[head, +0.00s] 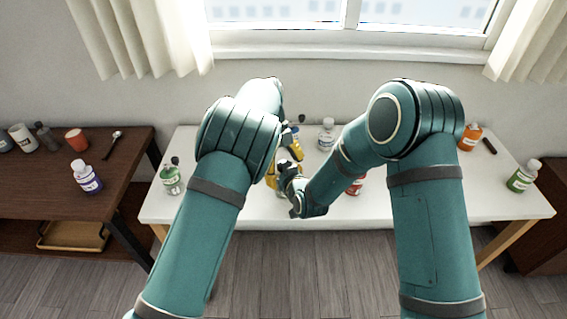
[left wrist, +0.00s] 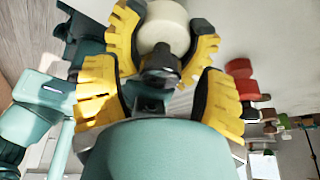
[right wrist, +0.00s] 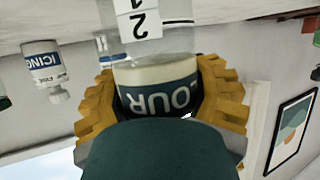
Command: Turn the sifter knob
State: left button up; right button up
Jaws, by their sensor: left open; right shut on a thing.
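The sifter (right wrist: 163,75) is a jar with a cream band, a dark label ending in "OUR" and a clear part marked 2 and 1. My right gripper (right wrist: 160,100) is shut around its body. In the left wrist view the sifter's cream body (left wrist: 163,25) stands between the yellow fingers of the right gripper, with a black knob (left wrist: 160,62) on the near end. My left gripper (left wrist: 160,85) is open, its fingers on either side of the knob; whether they touch it I cannot tell. In the head view my arms mostly hide both grippers and the sifter.
The white table (head: 425,200) holds a green-labelled bottle (head: 172,178), an orange bottle (head: 469,137), a green bottle (head: 523,175) and a clear white-capped bottle (head: 327,134). A brown table (head: 112,172) with several containers stands left. The white table's right front is clear.

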pick_arm(q)
jog(key=shift+f, duration=0.1)
jog(key=c, duration=1.2)
jog(key=shift+m+y, duration=0.6)
jog(key=shift+m, duration=0.9)
jog(key=o, duration=1.2)
